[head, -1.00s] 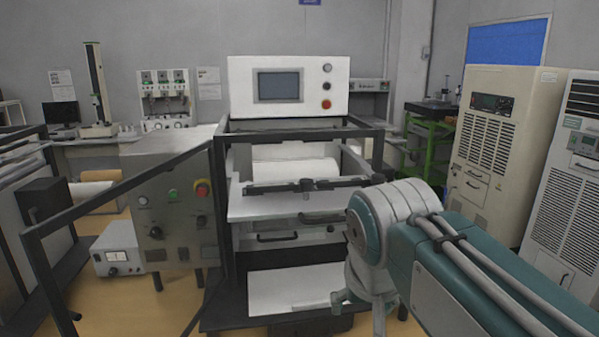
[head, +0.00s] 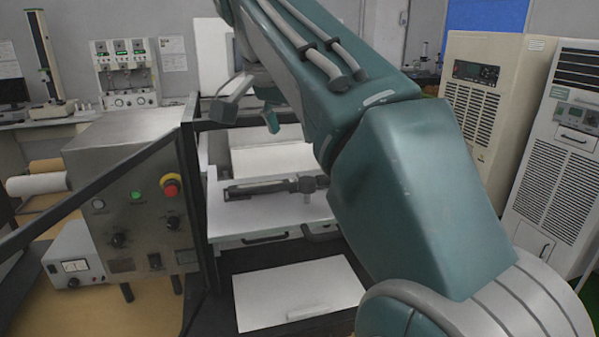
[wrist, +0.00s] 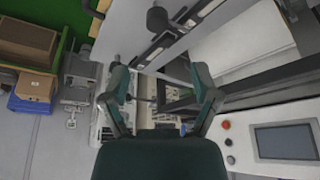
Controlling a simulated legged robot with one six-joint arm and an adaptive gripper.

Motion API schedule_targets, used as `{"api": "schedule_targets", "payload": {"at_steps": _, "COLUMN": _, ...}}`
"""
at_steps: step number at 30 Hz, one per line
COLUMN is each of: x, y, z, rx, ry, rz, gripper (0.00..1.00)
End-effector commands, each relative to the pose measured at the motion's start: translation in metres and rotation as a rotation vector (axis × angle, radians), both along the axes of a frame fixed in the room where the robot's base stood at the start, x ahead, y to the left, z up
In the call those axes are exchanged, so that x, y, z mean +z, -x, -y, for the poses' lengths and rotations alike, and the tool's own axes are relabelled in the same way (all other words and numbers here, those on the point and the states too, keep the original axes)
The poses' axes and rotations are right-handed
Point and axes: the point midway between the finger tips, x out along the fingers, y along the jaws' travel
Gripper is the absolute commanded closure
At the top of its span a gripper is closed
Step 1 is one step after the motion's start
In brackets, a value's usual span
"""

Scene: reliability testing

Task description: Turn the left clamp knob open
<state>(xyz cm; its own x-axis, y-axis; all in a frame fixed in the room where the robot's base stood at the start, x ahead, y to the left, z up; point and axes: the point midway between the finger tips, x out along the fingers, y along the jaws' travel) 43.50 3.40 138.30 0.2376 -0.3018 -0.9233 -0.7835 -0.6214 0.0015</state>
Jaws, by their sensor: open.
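A dark clamp bar (head: 262,187) lies across the white bed of the machine in the head view. A grey-black knob (head: 307,186) stands on it; I cannot tell if this is the left clamp knob. The wrist view shows the bar slanting near the top (wrist: 178,38), with a round dark knob (wrist: 157,19) beside it. My gripper (head: 246,116) is open and empty, above the bar's left end in the head view and apart from it. In the wrist view the spread fingers (wrist: 160,80) are below the knob in the picture. My arm hides the bar's right part.
A dark frame rail (head: 200,125) runs along the machine's left, close to my gripper in the picture. A steel control box (head: 150,185) with a red button stands left. The machine's screen panel (wrist: 272,142) is at the wrist view's lower right. A white sheet (head: 295,292) lies below.

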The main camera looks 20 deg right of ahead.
Motion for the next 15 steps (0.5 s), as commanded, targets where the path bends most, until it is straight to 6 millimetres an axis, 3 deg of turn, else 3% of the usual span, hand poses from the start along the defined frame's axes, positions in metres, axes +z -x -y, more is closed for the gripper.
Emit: {"api": "schedule_targets", "payload": {"at_steps": 15, "x": -0.071, "y": -0.018, "z": 0.022, "rx": 0.000, "ry": 0.002, "rz": -0.004, "gripper": 0.21}}
